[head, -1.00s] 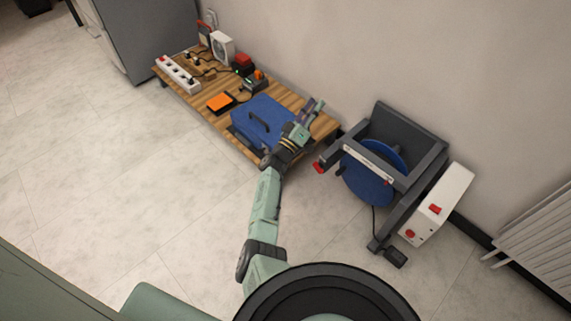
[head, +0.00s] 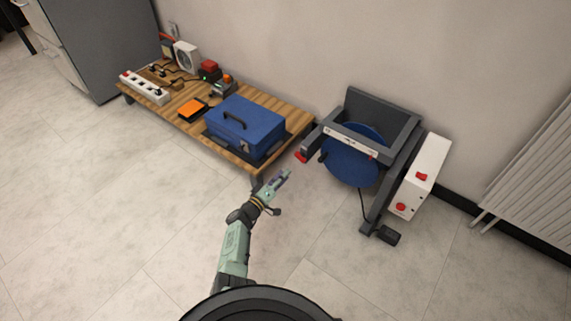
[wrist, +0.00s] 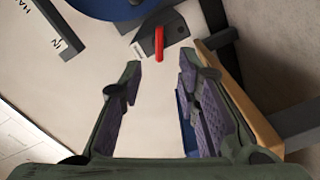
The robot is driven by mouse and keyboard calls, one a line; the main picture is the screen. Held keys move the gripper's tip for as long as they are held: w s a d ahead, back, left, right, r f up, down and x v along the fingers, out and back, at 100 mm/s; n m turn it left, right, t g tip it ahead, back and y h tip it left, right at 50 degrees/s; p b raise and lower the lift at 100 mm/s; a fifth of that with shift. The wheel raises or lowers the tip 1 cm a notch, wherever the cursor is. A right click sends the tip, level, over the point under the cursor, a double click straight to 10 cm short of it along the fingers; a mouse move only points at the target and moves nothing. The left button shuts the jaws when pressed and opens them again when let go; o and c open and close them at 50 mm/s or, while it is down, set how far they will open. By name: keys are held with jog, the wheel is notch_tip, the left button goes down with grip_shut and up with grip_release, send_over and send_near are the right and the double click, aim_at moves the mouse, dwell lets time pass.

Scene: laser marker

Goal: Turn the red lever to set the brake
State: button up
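The red lever (head: 301,157) sticks out at the left end of the grey frame that carries a blue disc (head: 352,160). In the wrist view the red lever (wrist: 159,44) stands on a dark bracket (wrist: 166,32), ahead of my fingertips and roughly centred between them. My gripper (head: 283,176) is just left of and below the lever in the head view. In the wrist view my gripper (wrist: 160,68) is open and empty, its two fingers well apart. The fingers look apart from the lever.
A low wooden table (head: 190,132) with a blue toolbox (head: 244,130) stands close on the left; its edge (wrist: 230,90) shows beside my right finger in the wrist view. A white box (head: 420,172) with red controls is on the frame's right. Floor in front is clear.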

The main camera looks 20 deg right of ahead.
aim_at(299, 159)
jog(key=b+x, duration=0.5)
jog(key=x, duration=0.5)
jog(key=shift+c, duration=0.5)
grip_shut()
